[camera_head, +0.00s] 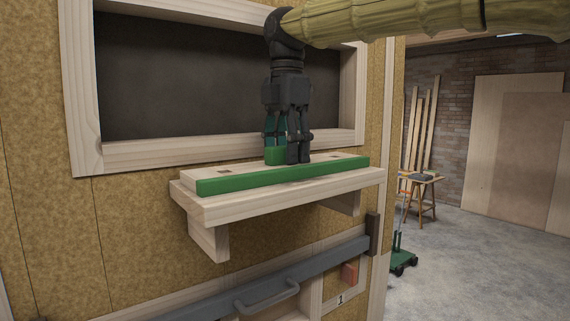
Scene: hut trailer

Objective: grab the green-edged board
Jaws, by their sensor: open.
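The green-edged board (281,176) lies flat on a wooden wall shelf (230,212). Its long front edge is green and its top is pale wood with small dark marks. My gripper (288,158) points straight down over the middle of the board, with its fingertips at or just above the board's top. The fingers are apart. A small green piece (275,155) shows at the left finger; I cannot tell whether it is part of the board or separate. The fingers hide part of the board's top and back edge.
A framed dark window opening (180,75) is right behind the shelf. Below are a grey bar with a handle (268,297) and an orange block (349,273). At right, open concrete floor holds a small work table (420,179), a green wheeled item (402,262) and leaning panels (518,130).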

